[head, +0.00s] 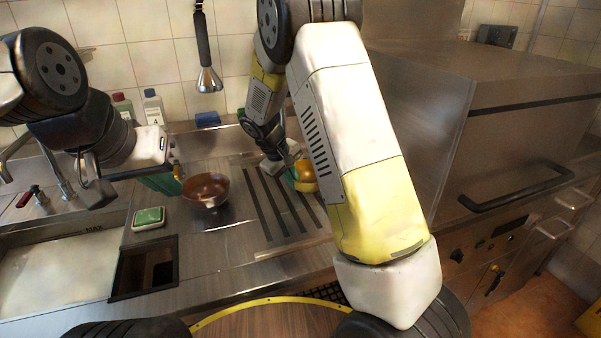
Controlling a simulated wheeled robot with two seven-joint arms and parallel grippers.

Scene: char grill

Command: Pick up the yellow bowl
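A yellow-orange bowl (307,172) is on or just above the ribbed drainboard, partly covered by my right forearm. My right gripper (291,177) reaches down at the bowl's left side, and a teal fingertip shows against it. My arm hides part of the fingers, so I cannot tell whether they are closed on the bowl. My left gripper (163,181) hangs at the left above the counter, left of a brown bowl. Its green finger shows, but the gap between its fingers is not clear.
The brown bowl (206,189) and a green sponge (149,218) sit on the steel counter. A sink (60,270) is at left. Bottles (154,108) and a blue item (207,119) stand at the back. A large steel appliance (480,130) blocks the right side.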

